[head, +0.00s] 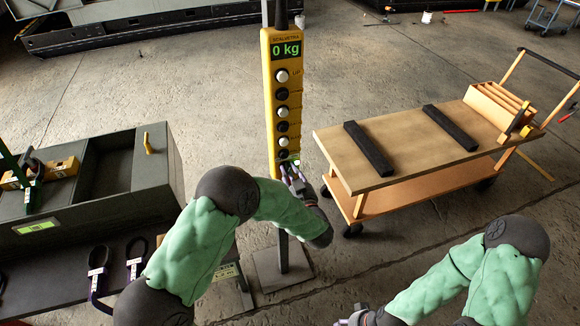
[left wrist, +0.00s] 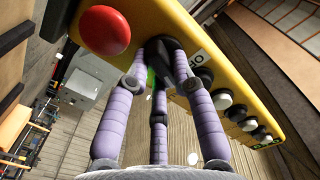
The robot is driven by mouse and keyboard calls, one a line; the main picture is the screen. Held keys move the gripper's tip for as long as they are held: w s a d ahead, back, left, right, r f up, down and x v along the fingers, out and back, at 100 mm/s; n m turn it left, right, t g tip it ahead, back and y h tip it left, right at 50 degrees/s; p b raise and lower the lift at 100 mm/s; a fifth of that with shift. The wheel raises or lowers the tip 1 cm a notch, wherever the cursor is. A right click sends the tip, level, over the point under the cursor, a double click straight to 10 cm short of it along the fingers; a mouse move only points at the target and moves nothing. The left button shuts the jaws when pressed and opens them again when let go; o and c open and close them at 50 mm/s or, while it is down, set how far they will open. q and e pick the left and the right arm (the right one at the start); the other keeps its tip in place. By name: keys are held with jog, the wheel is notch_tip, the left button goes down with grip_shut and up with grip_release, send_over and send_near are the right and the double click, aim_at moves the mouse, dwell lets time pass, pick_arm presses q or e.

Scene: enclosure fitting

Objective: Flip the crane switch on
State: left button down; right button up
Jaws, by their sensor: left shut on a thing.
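The yellow crane control pendant (head: 267,110) stands upright on a post, with a lit display reading "0 kg" and a column of black and white buttons. My left gripper (head: 287,168) is at its lower end. In the left wrist view the purple fingers (left wrist: 160,65) are closed around a black knob (left wrist: 158,48), the crane switch, on the yellow face. The fingers cover most of the knob, so its angle cannot be told. A red round button (left wrist: 104,30) sits beside it. My right gripper (head: 354,318) is partly visible at the bottom edge, away from the pendant; its fingers are unclear.
A wooden cart (head: 390,150) with two black bars stands to the right. A grey case (head: 100,206) on a dark bench is at the left, with purple-marked hooks or shackles (head: 97,272) near it. The post's base plate (head: 283,268) is on the floor. Open concrete floor lies behind.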

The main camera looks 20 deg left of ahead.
pick_arm(q)
jog(key=shift+m+p, duration=0.65)
jog(key=shift+m, duration=0.35)
jog(key=shift+f, duration=0.1)
jog(key=c, duration=1.3)
grip_release()
jog(key=shift+d, duration=0.1)
jog(key=v, duration=1.2)
